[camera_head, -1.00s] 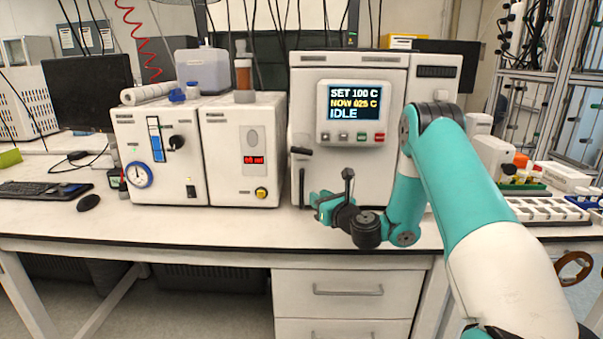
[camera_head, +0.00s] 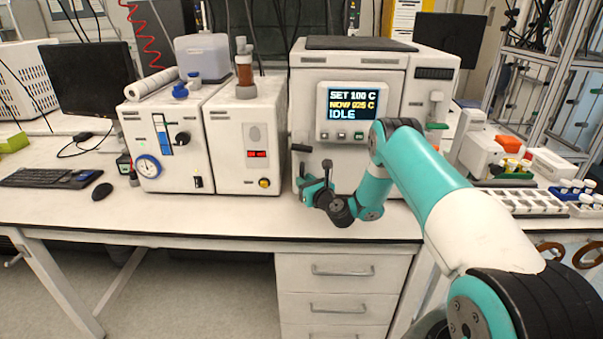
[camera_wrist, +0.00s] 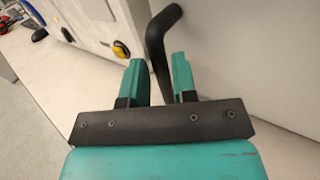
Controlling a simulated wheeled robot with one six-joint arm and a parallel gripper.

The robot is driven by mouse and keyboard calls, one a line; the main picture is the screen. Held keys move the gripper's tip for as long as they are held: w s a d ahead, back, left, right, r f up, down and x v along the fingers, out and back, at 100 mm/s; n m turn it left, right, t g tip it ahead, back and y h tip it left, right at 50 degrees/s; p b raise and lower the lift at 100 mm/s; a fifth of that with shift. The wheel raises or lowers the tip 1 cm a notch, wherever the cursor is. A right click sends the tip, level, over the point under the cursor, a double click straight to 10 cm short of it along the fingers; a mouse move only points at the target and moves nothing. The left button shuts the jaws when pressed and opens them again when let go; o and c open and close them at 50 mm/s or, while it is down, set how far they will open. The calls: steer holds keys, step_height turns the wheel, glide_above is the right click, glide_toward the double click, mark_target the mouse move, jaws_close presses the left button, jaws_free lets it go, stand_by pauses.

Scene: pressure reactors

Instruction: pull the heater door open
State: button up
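The heater (camera_head: 305,75) is the white box with a screen reading SET 100 C, NOW 025 C, IDLE. Its door (camera_head: 310,165) is the front panel around and below the screen and looks shut. The black bar handle (camera_head: 303,168) is upright at the door's left side. My gripper (camera_head: 311,186) is at the handle's lower part. In the wrist view, the dark handle (camera_wrist: 158,52) passes between the two teal fingertips of my gripper (camera_wrist: 158,66). The fingers are apart, close on either side of the bar; whether they press on it cannot be told.
A white instrument (camera_head: 245,125) with a red readout and yellow knob stands left of the heater, beside a gauge unit (camera_head: 172,110). Vial racks (camera_head: 520,202) stand at the right. The white bench (camera_head: 215,215) is clear in front of the instruments.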

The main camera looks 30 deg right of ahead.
steer(key=shift+w, duration=1.1)
jaws_close()
